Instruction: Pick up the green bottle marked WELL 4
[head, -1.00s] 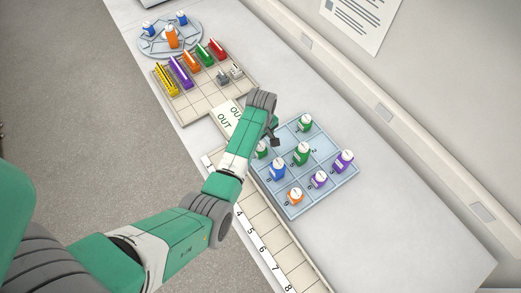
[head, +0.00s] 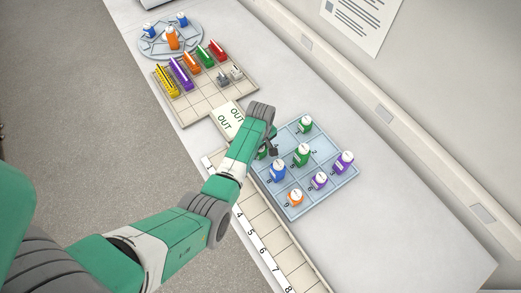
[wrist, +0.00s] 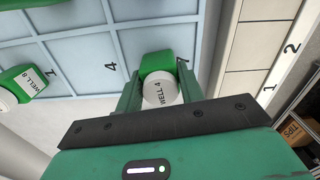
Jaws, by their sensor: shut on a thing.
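The green bottle marked WELL 4 (wrist: 157,62) has a white cap with its label readable in the wrist view. It stands in a compartment of the pale blue tray (wrist: 75,48), near the number 4. My gripper (wrist: 160,84) is shut on it, one finger on each side. In the head view the bottle (head: 262,154) is mostly hidden behind my gripper (head: 268,151). Whether its base touches the tray is hidden.
Another green bottle, marked WELL 8 (wrist: 14,82), stands nearby. Other tray bottles are green (head: 302,155), blue (head: 278,172), purple (head: 343,163) and orange (head: 295,198). A numbered rack (head: 262,222) borders the tray. The bench at right is clear.

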